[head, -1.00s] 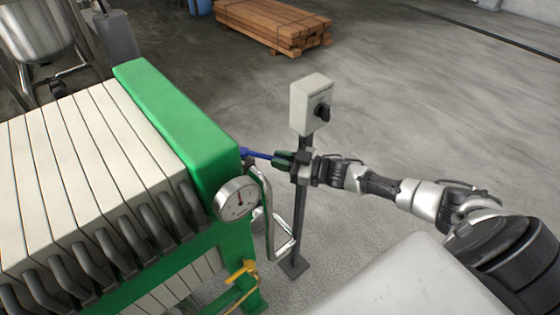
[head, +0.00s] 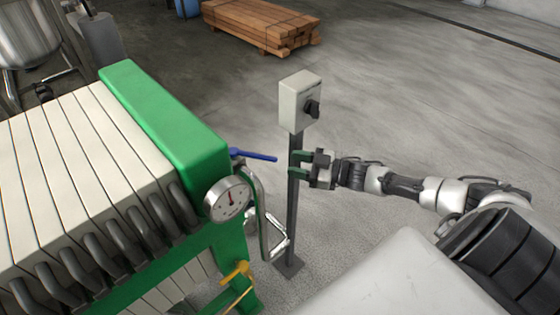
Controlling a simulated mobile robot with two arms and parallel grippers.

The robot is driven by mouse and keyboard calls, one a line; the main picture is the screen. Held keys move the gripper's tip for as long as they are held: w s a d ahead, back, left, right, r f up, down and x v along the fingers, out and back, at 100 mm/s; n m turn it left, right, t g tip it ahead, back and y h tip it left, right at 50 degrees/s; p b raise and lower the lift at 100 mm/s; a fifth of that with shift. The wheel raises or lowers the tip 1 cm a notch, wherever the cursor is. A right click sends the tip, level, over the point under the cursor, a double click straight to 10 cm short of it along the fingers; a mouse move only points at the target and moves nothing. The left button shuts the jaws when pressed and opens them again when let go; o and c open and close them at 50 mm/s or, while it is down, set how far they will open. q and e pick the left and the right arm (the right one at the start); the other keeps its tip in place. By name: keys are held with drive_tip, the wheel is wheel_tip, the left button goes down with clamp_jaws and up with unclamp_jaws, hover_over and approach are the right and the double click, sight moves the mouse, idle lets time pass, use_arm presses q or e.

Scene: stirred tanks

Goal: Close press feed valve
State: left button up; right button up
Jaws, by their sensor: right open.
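The press feed valve shows as a blue lever handle (head: 254,156) on a pipe at the right end of the green press frame (head: 170,115). The lever points to the right, away from the press. My right gripper (head: 297,164) is open and empty, to the right of the lever tip and apart from it. Its green-padded fingers point left, at the grey post. My left gripper is not in view.
A grey switch box (head: 300,101) with a black knob stands on a post close to my right gripper. A pressure gauge (head: 228,199) and a yellow-handled valve (head: 236,271) are on the press. A lumber stack (head: 260,25) lies at the back. Floor on the right is clear.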

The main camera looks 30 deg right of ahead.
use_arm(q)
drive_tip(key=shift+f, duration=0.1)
use_arm(e)
drive_tip(key=shift+v, duration=1.75)
